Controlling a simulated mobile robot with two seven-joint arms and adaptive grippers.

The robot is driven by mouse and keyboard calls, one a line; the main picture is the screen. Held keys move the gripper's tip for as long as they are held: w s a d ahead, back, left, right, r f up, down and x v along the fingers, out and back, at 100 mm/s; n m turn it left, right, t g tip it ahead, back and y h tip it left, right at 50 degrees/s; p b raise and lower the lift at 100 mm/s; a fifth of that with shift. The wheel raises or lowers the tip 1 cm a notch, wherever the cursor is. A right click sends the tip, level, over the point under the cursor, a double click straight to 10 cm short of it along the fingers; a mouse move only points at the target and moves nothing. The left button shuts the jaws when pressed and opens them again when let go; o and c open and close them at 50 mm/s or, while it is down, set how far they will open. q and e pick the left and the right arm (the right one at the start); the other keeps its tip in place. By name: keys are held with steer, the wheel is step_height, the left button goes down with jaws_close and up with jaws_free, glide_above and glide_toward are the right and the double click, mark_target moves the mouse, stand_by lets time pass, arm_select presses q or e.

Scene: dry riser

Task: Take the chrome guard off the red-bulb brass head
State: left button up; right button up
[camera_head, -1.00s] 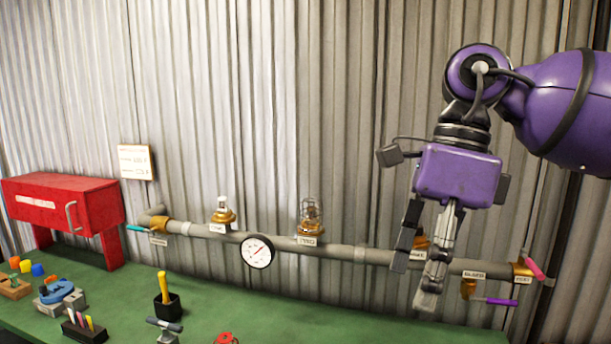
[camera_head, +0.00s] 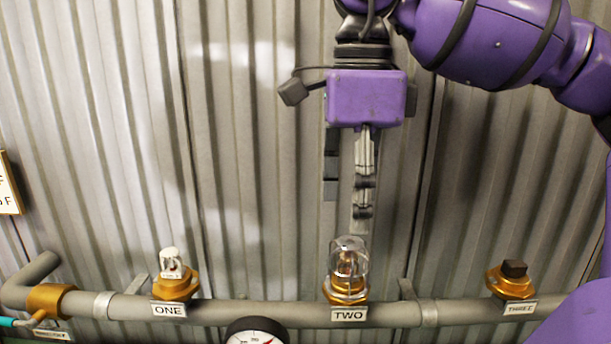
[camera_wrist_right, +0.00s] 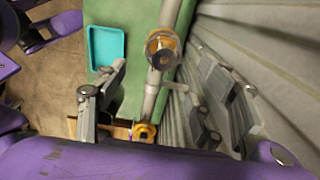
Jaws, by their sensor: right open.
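The chrome guard (camera_head: 348,258) is a clear-looking domed cage over the brass head (camera_head: 345,293) labelled TWO, upright on the grey pipe. Something copper-coloured shows inside it; I cannot make out a red bulb. My right gripper (camera_head: 347,208) points down above the guard, open and empty, its fingertips apart from the guard's top. In the right wrist view the guard (camera_wrist_right: 162,46) shows from above, between and beyond the open fingers. My left gripper is not in view.
Brass head ONE (camera_head: 175,285) has a whitish top; brass head THREE (camera_head: 510,283) has a dark block. A gauge (camera_head: 256,332) hangs below the pipe (camera_head: 210,313). Corrugated wall (camera_head: 245,150) stands close behind. A teal tray (camera_wrist_right: 107,50) lies on the green bench.

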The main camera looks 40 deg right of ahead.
mark_target(351, 244)
steer(key=shift+w, duration=0.3)
steer(key=shift+f, duration=0.3)
steer(key=f, duration=0.5)
steer(key=shift+s+f+p, duration=0.35)
steer(key=shift+f+p, duration=0.05)
steer(key=shift+f, duration=0.6)
